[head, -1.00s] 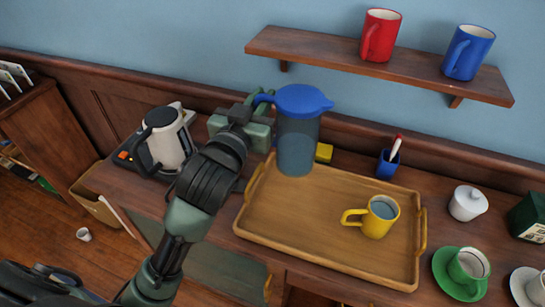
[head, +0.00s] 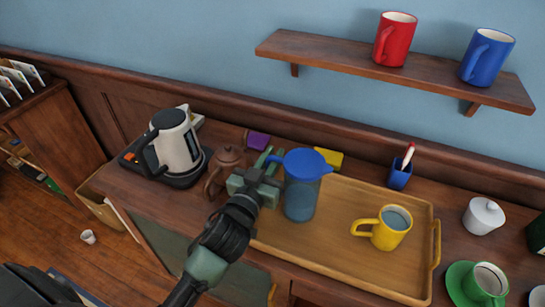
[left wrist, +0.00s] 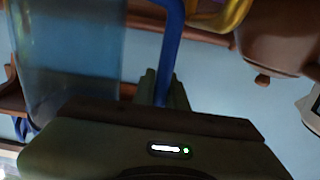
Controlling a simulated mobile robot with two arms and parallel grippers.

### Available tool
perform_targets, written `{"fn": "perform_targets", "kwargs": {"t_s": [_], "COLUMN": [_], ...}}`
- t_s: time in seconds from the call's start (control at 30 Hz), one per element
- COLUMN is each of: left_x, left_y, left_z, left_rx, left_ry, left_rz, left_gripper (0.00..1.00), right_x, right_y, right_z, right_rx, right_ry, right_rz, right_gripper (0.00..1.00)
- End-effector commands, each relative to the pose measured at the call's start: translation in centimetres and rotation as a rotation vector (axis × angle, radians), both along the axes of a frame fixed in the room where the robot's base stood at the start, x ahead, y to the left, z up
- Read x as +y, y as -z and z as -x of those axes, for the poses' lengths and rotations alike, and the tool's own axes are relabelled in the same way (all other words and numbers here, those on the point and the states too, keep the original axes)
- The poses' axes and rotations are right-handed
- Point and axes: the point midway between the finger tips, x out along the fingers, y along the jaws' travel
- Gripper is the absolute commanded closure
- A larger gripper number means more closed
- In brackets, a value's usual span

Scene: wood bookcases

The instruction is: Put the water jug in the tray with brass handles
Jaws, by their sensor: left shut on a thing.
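The water jug (head: 301,202) is clear with a blue lid and blue handle. It is upright at the left end of the wooden tray (head: 335,255) with brass handles. I cannot tell whether its base touches the tray. My left gripper (head: 275,172) is shut on the jug's handle, on its left side. In the left wrist view the jug body (left wrist: 70,60) fills the left, and the blue handle passes down between the fingers. A yellow mug (head: 386,230) with liquid stands in the right part of the tray. My right gripper is not in view.
A brown teapot (head: 226,165) and a kettle (head: 175,140) stand left of the tray. A blue cup (head: 399,176) and a yellow block (head: 329,158) are behind it. The tray's middle is clear.

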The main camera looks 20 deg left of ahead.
Motion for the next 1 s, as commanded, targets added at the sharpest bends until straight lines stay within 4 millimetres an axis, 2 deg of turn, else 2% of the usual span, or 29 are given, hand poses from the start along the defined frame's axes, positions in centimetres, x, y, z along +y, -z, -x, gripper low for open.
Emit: {"fn": "perform_targets", "kwargs": {"t_s": [0.3,0.33,0.4,0.77,0.87,1.0], "left_x": [0.0,0.0,0.0,0.0,0.0,0.1], "left_y": [0.0,0.3,0.2,-0.2,0.1,0.2], "left_z": [0.0,0.0,0.0,0.0,0.9,3.6], "left_rx": [-0.005,-0.001,-0.001,-0.001,0.001,0.002], "left_ry": [0.001,0.0,0.0,0.0,0.0,-0.001], "left_rz": [0.003,0.001,0.001,0.0,0.002,0.002], "left_gripper": [1.0,0.84,0.65,0.65,0.65,0.65], "right_x": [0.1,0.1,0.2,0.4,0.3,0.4], "right_y": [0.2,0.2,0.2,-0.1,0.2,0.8], "right_z": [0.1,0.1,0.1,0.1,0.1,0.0], "right_rx": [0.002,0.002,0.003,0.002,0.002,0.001], "right_ry": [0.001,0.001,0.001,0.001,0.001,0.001], "right_rz": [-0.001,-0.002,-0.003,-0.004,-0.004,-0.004], "right_gripper": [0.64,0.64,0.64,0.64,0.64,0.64]}}
